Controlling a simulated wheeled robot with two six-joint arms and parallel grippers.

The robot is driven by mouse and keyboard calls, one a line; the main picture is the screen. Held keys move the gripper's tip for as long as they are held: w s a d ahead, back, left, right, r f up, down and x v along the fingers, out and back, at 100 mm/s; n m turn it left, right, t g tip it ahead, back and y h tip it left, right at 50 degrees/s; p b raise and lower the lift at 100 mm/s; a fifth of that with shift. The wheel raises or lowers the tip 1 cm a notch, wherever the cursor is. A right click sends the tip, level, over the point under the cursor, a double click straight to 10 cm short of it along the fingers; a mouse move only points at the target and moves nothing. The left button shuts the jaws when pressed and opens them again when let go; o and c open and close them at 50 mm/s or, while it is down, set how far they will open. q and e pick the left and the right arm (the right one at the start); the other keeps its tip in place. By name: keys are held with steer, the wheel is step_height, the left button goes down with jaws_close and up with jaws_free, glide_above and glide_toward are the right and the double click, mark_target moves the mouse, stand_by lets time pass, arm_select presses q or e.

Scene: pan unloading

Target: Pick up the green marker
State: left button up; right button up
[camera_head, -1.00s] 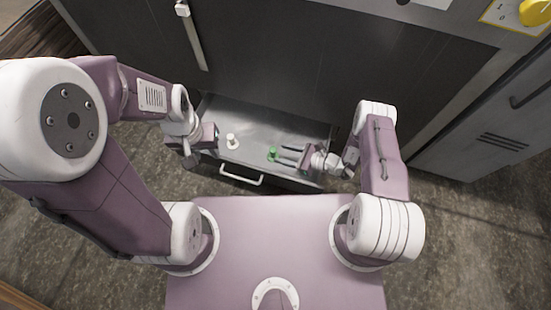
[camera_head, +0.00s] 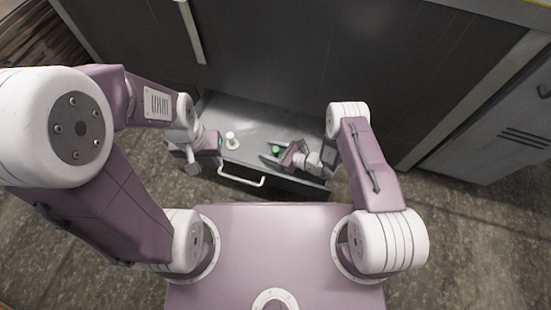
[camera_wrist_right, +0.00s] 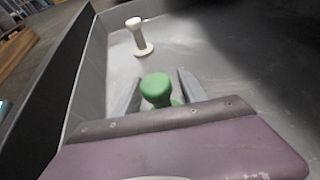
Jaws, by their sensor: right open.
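The green marker (camera_head: 275,149) stands in the open drawer (camera_head: 262,118). In the right wrist view the green marker (camera_wrist_right: 157,90) shows its rounded top between the two fingers of my right gripper (camera_wrist_right: 157,92); its lower part is hidden by the gripper body. My right gripper (camera_head: 271,153) is open around it in the head view, and I cannot tell whether a finger touches it. My left gripper (camera_head: 216,142) is at the drawer's left side, near a white marker; its fingers are too small to read.
The white marker (camera_head: 232,141) stands on a round base in the drawer, left of the green one; it also shows in the right wrist view (camera_wrist_right: 139,36). The drawer handle (camera_head: 241,178) is at its front. The drawer's back floor is clear.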

jaws_close()
steer(key=shift+r, duration=0.1)
steer(key=shift+r+p, duration=0.45)
steer(key=shift+p, duration=0.1)
step_height(320, 180, up, 4)
steer(key=p, duration=0.4)
steer(key=shift+w+d+r, duration=0.1)
steer(key=shift+r, duration=0.1)
steer(key=d+r+p, duration=0.5)
steer(key=d, duration=0.6)
steer(key=shift+d+r, duration=0.2)
steer(key=shift+r, duration=0.1)
